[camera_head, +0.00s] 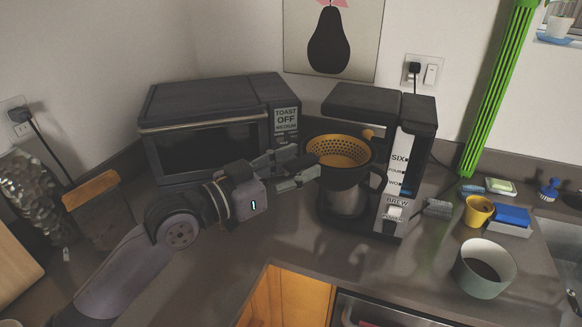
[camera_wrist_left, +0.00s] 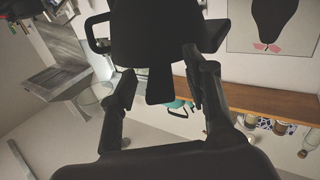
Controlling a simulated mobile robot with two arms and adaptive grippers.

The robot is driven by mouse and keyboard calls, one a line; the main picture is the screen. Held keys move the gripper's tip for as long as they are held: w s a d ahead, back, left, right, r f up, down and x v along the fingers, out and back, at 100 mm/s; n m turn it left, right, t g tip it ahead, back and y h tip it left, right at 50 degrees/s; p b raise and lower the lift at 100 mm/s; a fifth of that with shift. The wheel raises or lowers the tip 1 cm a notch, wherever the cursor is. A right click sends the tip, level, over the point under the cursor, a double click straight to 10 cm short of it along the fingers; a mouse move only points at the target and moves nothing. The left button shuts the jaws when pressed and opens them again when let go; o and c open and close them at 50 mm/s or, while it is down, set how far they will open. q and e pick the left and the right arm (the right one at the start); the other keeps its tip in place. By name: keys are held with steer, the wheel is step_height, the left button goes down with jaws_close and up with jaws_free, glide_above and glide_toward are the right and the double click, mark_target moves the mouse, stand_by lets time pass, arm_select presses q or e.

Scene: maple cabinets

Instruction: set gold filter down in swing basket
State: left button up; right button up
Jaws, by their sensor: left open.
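The gold filter (camera_head: 340,151) is a perforated golden cup with a small tab at its upper right. It appears seated upright in the black swing basket (camera_head: 345,180), which juts out at the front left of the coffee maker (camera_head: 412,145). My left gripper (camera_head: 306,166) is open just left of the basket, its fingers pointing at the filter's left rim. I cannot tell whether a fingertip touches the rim. In the left wrist view the open fingers (camera_wrist_left: 160,88) show, with a dark shape beyond that I cannot identify. My right gripper is not in view.
A dark toaster oven (camera_head: 205,148) stands behind my left arm. A metal carafe (camera_head: 347,201) is below the basket. The counter front is clear.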

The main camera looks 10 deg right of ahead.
arm_select(q)
steer(key=v, duration=1.2)
steer(key=shift+d, duration=0.1)
